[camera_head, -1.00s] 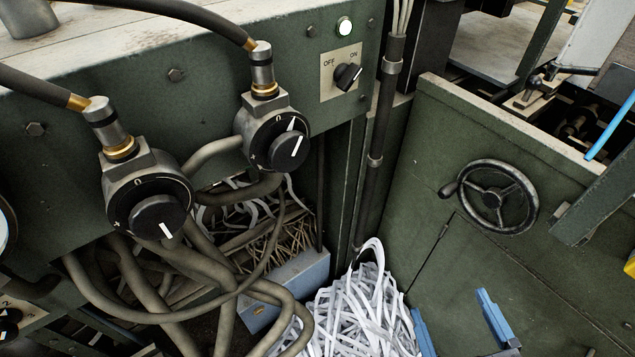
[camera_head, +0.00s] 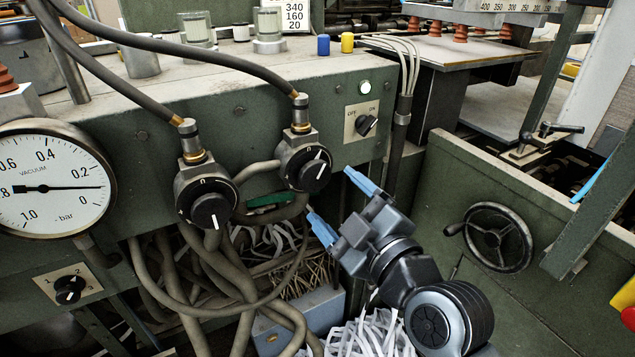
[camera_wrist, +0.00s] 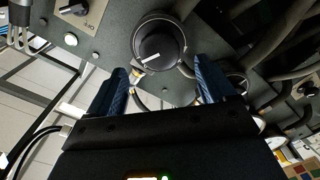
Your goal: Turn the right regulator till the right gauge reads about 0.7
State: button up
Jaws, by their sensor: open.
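The right regulator (camera_head: 308,168) is a round black knob with a white mark pointing up and right. It also shows in the wrist view (camera_wrist: 158,42), ahead of and between the fingers. The left regulator (camera_head: 210,205) is a similar knob with its mark pointing down. One vacuum gauge (camera_head: 45,205) is at the left edge, its thin needle end pointing right, near 0.1; I see no second gauge. My gripper (camera_head: 343,206) is open and empty, blue fingers apart, to the lower right of the right regulator and not visibly touching it.
An off/on switch (camera_head: 366,124) with a lit lamp (camera_head: 364,87) is right of the regulators. Thick hoses (camera_head: 190,270) hang below them. A green cabinet with a handwheel (camera_head: 498,238) stands at the right. A selector switch (camera_head: 69,289) is below the gauge.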

aim_at(317, 179)
jog(key=p+x, duration=0.1)
jog(key=x, duration=0.5)
jog(key=c, duration=1.1)
